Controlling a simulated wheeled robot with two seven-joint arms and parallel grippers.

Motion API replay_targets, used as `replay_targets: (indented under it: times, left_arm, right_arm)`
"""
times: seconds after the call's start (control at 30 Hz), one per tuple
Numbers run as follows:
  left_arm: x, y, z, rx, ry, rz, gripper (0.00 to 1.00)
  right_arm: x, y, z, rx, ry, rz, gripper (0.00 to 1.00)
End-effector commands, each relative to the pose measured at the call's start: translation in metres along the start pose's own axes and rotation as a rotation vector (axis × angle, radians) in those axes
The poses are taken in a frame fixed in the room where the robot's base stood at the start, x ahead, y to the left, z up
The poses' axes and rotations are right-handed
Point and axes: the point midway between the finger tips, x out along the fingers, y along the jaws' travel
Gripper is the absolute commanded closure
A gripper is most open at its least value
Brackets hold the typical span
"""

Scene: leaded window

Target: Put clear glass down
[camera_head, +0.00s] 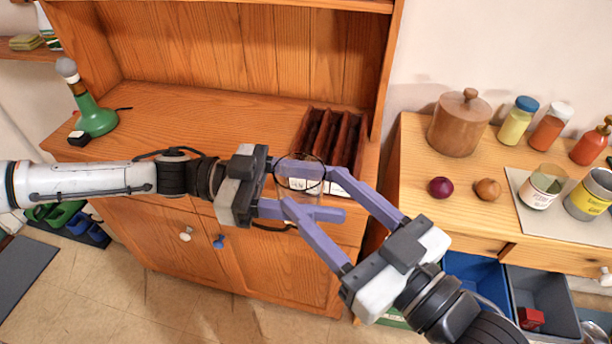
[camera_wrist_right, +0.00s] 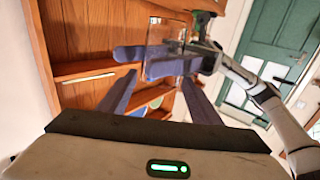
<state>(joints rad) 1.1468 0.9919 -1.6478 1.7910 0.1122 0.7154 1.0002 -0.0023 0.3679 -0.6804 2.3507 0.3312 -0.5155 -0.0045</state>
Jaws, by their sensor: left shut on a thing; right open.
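The clear glass (camera_head: 301,184) is a thin, see-through piece, and its outline is faint in the head view. My left gripper (camera_head: 328,190) is shut on it and holds it up in front of the cabinet.
A wooden rack (camera_head: 357,140) with dark slots and white labels stands on the cabinet top (camera_head: 200,110), partly behind the grippers. The right-hand table holds a wooden canister (camera_head: 459,122), jars and tins. The middle-left cabinet top is clear.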

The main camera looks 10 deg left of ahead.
Motion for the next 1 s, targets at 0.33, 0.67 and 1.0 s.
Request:
replay_targets:
  times: [0.33, 0.67, 1.0]
  left_arm:
    - [0.000, 0.000, -0.001, 0.001, 0.001, 0.001, 0.78]
    - [0.000, 0.000, -0.001, 0.001, 0.001, 0.001, 0.78]
    - [0.000, 0.000, -0.001, 0.001, 0.001, 0.001, 0.36]
  right_arm:
    - [0.049, 0.001, 0.000, 0.000, 0.000, 0.002, 0.42]
    - [0.055, 0.001, 0.001, -0.001, -0.001, 0.001, 0.42]
    - [0.054, 0.001, -0.001, -0.001, 0.002, 0.003, 0.75]
